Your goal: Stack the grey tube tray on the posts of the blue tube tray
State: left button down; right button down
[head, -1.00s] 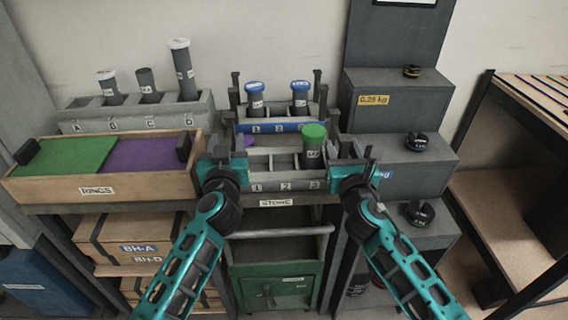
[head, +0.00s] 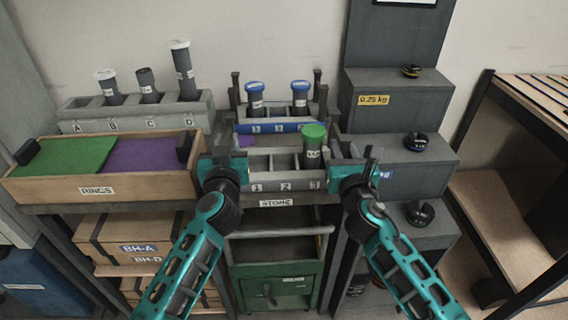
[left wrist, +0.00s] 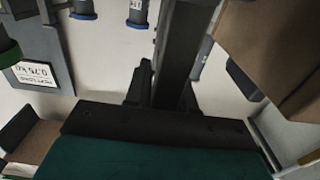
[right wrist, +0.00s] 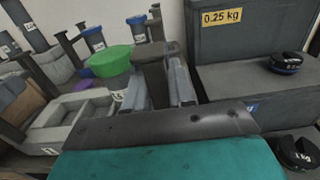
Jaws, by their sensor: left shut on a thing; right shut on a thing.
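The grey tube tray (head: 287,184), with slots labelled 1, 2 and 3, is level between my grippers. A green-capped tube (head: 313,146) stands in slot 3. My left gripper (head: 224,170) is shut on the tray's left end and my right gripper (head: 351,174) on its right end. The blue tube tray (head: 284,127) is just behind, with dark upright posts (head: 318,84) at its corners and two blue-capped tubes (head: 255,97). The grey tray is in front of it, not on its posts. The right wrist view shows the grey tray (right wrist: 75,122) and green cap (right wrist: 110,60).
A wooden box (head: 98,187) with green and purple compartments is at left, before a grey rack (head: 135,115) of tubes. Grey steps (head: 395,100) with dark round weights stand at right. A green cabinet (head: 275,268) is below.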

aim_at(345, 135)
pick_arm(q)
jog(key=shift+r, duration=0.2)
pick_arm(e)
jog(key=shift+r, duration=0.2)
